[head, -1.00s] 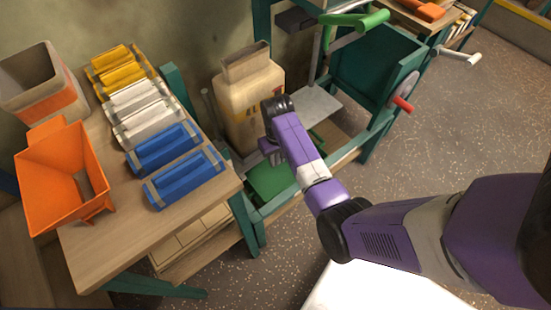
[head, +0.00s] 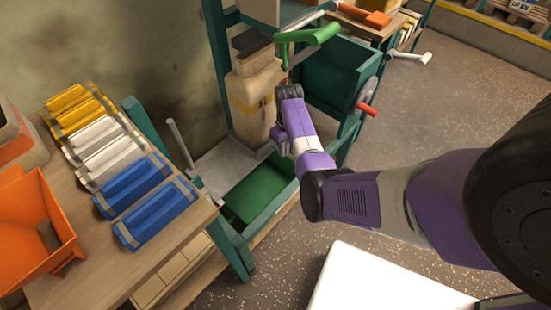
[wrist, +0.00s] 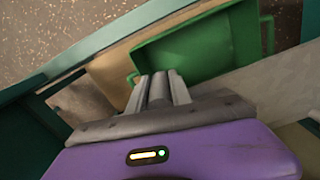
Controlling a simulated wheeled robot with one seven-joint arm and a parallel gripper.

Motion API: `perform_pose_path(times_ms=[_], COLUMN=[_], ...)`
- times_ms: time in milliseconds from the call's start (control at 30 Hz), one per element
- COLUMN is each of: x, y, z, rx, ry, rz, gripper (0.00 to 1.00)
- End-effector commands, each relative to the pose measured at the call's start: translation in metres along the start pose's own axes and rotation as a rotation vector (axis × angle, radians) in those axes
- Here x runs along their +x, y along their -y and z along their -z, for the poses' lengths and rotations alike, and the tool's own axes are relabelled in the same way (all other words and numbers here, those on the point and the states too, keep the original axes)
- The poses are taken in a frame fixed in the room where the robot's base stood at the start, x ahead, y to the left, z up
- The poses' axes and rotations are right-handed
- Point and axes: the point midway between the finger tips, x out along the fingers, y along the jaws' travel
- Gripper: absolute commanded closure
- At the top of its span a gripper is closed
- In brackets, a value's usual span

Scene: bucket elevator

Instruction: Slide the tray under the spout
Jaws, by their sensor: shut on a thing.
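My gripper (head: 282,146) is at the lower right of a tall tan container (head: 250,112) on a grey deck. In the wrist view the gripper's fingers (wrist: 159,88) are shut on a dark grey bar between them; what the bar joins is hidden. The container stands upright, its top just below a dark spout-like block (head: 252,42); exact alignment cannot be told. A shallow green tray (head: 258,190) lies lower, in front of the deck. It also shows in the wrist view (wrist: 205,48), with small loop handles at its sides.
The grey deck (head: 222,165) is bare left of the container, with a grey post (head: 180,143) at its end. A teal beam (head: 265,213) edges the frame in front. A bench (head: 190,232) with coloured blocks stands left.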

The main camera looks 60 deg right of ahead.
Motion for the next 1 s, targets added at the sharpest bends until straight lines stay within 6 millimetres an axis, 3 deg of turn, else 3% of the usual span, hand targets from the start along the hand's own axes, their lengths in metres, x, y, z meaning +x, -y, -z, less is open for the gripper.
perform_pose_path(times_ms=[200,500,700,1000], x=[0.002,0.002,0.001,-0.001], y=[-0.043,-0.086,-0.102,-0.110], z=[0.009,0.018,0.021,0.023], rx=[0.006,0.005,0.002,0.002], ry=[-0.004,-0.005,-0.004,-0.006], rz=[-0.002,-0.002,-0.003,-0.004], gripper=[1.00,1.00,1.00,1.00])
